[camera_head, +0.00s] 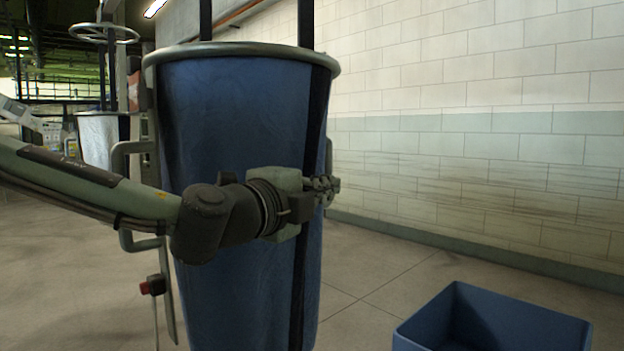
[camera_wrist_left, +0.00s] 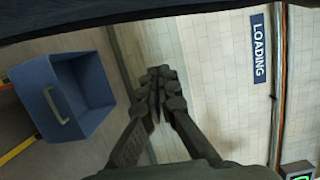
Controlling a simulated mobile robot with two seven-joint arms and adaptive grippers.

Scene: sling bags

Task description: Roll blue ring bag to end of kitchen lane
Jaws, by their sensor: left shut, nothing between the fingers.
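The blue ring bag (camera_head: 235,110) hangs upright in the middle of the head view, with a grey metal ring around its top and dark straps rising from it. My left gripper (camera_head: 332,188) lies across the front of the bag, with its fingertips near the bag's right edge. Whether it touches the bag I cannot tell. In the left wrist view my left gripper (camera_wrist_left: 160,85) is shut and empty. A dark blue surface, probably the bag, runs along the top of that view. My right gripper is in neither view.
A blue open bin (camera_head: 490,318) stands on the floor at the lower right; it also shows in the left wrist view (camera_wrist_left: 45,85). A pale block wall (camera_head: 480,150) runs along the right. A pale bag (camera_head: 98,138) hangs behind at the left. Floor between bag and wall is clear.

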